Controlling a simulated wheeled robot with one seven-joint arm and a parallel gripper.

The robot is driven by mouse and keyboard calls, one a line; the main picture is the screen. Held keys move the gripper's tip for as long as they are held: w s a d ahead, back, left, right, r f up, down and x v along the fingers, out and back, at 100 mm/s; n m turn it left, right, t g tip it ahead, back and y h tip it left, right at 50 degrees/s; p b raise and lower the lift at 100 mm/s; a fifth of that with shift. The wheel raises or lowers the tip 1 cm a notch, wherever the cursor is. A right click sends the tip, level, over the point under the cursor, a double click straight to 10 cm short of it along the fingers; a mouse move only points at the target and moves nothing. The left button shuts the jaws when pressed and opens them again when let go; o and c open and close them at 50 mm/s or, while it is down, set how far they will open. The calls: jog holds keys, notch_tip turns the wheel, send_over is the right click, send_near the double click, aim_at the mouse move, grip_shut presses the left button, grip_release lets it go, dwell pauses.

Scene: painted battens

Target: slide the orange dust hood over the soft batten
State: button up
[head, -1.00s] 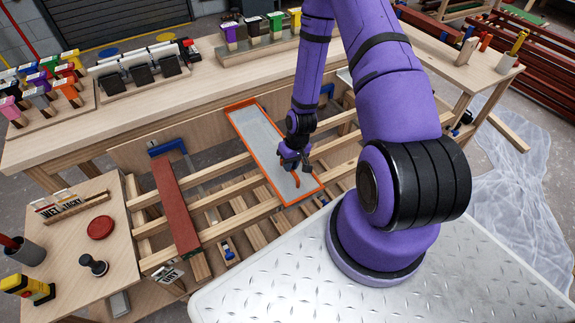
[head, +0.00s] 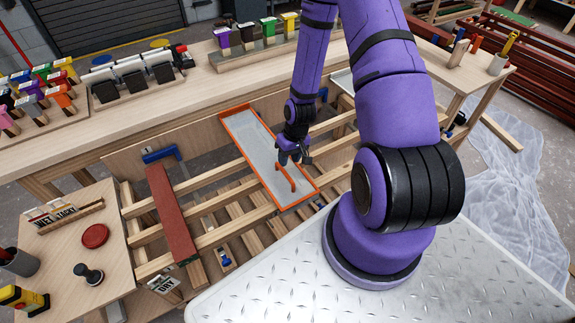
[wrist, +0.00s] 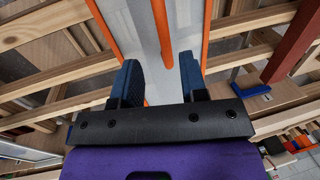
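The dust hood (head: 262,148) is a long grey panel with an orange rim and an orange bar handle (head: 293,186). It lies across the rack's rails, right of the red-brown batten. My gripper (head: 290,158) is over the hood, by the handle's far end. A red-brown batten (head: 172,212) lies across the rails to the left, uncovered. I cannot tell by sight whether it is soft.
Wooden rails (head: 226,180) run left to right, with bare battens lower down. A "DRY" sign (head: 164,285) stands at the batten's near end. The left table (head: 70,265) holds a red disc, a black stamp and signs. Between batten and hood the rails are clear.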

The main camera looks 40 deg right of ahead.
notch_tip(320, 180, up, 6)
jog(key=d, duration=0.1)
jog(key=shift+d, duration=0.15)
dwell(0.6)
jog(key=a+r+t+h, duration=0.2)
jog(key=a+r+h, duration=0.1)
jog(key=r, duration=2.5)
jog(key=s+a+r+n+t, duration=0.1)
jog(key=s+a+r+t, duration=0.2)
jog(key=s+a+r, duration=0.4)
jog(key=shift+s+r+y, duration=0.4)
jog(key=shift+s+r, duration=4.5)
jog(key=shift+s, duration=0.25)
